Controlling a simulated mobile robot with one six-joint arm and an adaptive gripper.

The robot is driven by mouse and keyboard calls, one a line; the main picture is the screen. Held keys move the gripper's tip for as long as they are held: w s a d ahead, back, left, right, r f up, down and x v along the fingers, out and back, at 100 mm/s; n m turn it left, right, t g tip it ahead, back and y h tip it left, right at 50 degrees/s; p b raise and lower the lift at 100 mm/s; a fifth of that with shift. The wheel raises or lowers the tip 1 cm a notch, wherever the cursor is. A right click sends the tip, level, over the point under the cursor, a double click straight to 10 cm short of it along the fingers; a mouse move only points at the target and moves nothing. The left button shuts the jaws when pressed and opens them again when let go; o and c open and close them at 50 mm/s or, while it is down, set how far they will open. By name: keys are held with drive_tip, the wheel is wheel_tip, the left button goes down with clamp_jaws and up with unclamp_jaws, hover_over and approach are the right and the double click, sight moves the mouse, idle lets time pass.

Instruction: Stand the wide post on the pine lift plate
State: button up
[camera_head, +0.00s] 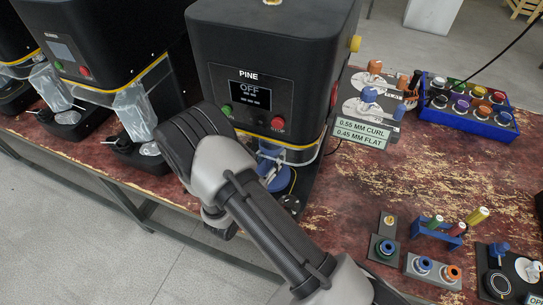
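The pine machine (270,70) stands in the middle, labelled PINE, with its display reading OFF. My arm reaches up in front of it from the lower right and covers part of its lower opening. A blue rounded piece (271,168) shows in that opening, just right of my wrist. I cannot tell whether it is the wide post or whether it is held. The pine lift plate is not clearly seen. My gripper's fingers are hidden behind my wrist.
Several similar machines stand to the left. A board (372,108) with orange and blue pieces stands right of the pine machine, by a blue rack (468,120) of coloured parts. Small holders (433,283) with ringed pieces stand at the lower right. The middle right tabletop is clear.

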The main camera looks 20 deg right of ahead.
drive_tip(key=shift+o, duration=0.8)
drive_tip(key=shift+r, duration=0.25)
drive_tip(key=p+v, duration=0.2)
drive_tip(key=v, duration=1)
drive_tip(key=shift+r+p, duration=0.35)
